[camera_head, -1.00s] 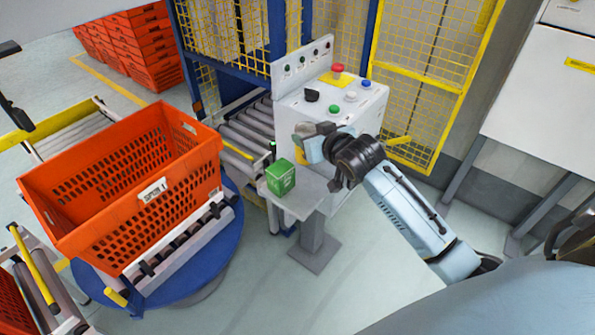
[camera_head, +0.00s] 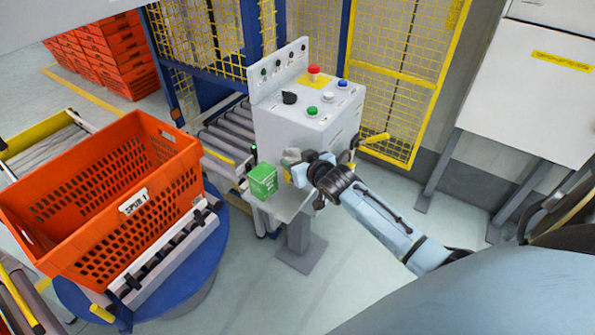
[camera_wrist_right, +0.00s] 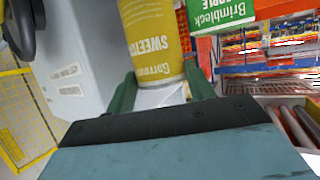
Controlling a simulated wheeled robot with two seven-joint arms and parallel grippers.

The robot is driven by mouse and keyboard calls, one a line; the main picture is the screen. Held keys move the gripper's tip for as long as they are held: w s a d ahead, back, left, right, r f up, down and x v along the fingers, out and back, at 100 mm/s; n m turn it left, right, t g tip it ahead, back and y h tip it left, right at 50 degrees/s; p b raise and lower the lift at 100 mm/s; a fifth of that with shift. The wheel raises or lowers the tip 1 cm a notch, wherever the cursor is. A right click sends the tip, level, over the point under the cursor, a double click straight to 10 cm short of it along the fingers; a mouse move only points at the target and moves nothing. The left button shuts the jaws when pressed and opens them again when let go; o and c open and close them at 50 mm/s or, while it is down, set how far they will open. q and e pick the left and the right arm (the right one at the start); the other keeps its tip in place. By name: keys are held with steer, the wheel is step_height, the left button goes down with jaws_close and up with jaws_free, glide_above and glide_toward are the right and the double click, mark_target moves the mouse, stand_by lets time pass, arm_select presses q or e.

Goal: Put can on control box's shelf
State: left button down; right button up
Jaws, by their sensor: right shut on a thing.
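The yellow sweetcorn can (camera_wrist_right: 152,38) is between the fingers of my right gripper (camera_wrist_right: 163,92) in the right wrist view. In the head view, my right gripper (camera_head: 297,174) holds the can (camera_head: 290,157), mostly hidden by the gripper, over the back of the shelf. The grey shelf (camera_head: 287,207) juts from the front of the white control box (camera_head: 297,127). I cannot tell whether the can touches the shelf. My left gripper is out of view.
A green carton (camera_head: 262,182) stands on the shelf, just left of the can; it also shows in the right wrist view (camera_wrist_right: 215,14). An orange tote (camera_head: 85,222) sits on a turntable at left. The shelf's front right part is clear.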

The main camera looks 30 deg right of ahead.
steer(key=shift+f+b, duration=0.35)
steer(key=shift+f, duration=1.45)
steer(key=shift+f, duration=0.15)
steer(key=o, duration=1.2)
steer(key=shift+s, duration=0.25)
steer(key=p+v, duration=0.2)
steer(key=v, duration=0.9)
steer(key=shift+s+r, duration=0.25)
steer(key=shift+s, duration=0.05)
